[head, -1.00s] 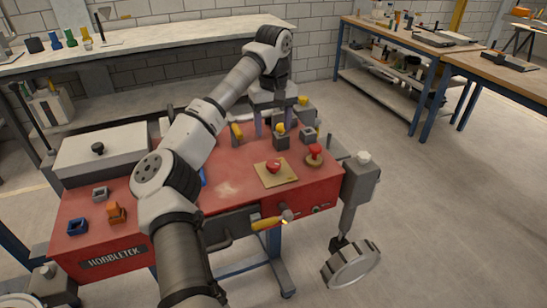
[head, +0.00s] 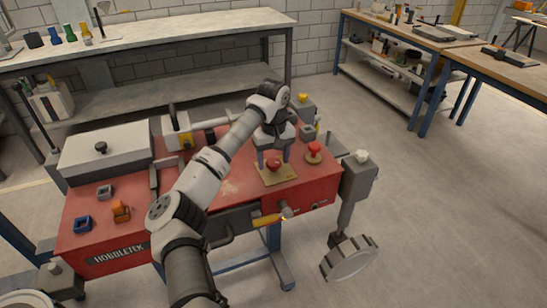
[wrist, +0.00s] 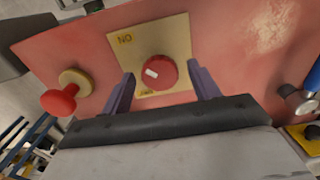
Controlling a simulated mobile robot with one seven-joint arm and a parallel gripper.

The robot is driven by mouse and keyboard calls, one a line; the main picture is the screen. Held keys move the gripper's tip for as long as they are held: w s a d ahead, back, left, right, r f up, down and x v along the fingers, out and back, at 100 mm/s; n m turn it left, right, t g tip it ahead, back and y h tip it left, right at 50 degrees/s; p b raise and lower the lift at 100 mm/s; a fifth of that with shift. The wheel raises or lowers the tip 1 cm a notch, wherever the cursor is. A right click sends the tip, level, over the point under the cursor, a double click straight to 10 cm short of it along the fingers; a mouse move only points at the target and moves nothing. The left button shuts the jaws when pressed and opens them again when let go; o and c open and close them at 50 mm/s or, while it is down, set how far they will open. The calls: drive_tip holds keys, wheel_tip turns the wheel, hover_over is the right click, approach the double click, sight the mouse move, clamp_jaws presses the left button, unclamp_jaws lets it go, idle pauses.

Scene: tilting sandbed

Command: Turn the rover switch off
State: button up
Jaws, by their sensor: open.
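The rover switch is a red round knob (head: 273,164) on a tan square plate (head: 290,175), on the red cart top. In the wrist view the knob (wrist: 158,73) has a white mark, and the plate (wrist: 178,33) carries a label that reads "NO" in the picture. A second label below the knob is too small to read. My gripper (head: 273,157) is open and points down over the plate. In the wrist view its two purple fingers stand left and right of the knob, with a gap on each side.
A red mushroom button (head: 314,151) on a round tan base stands right of the plate. A grey lidded box (head: 105,150) sits at the cart's left. Open floor lies to the right.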

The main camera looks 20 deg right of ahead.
drive_tip(key=c, duration=1)
drive_tip(key=shift+o, duration=0.2)
drive_tip(key=shift+n, duration=0.4)
drive_tip(key=n+b, duration=0.1)
drive_tip(key=n, duration=0.1)
drive_tip(key=shift+n, duration=0.4)
drive_tip(key=n+b, duration=0.2)
drive_tip(key=n, duration=0.3)
drive_tip(key=n+b, duration=0.1)
drive_tip(key=n, duration=0.4)
drive_tip(key=shift+n, duration=2.2)
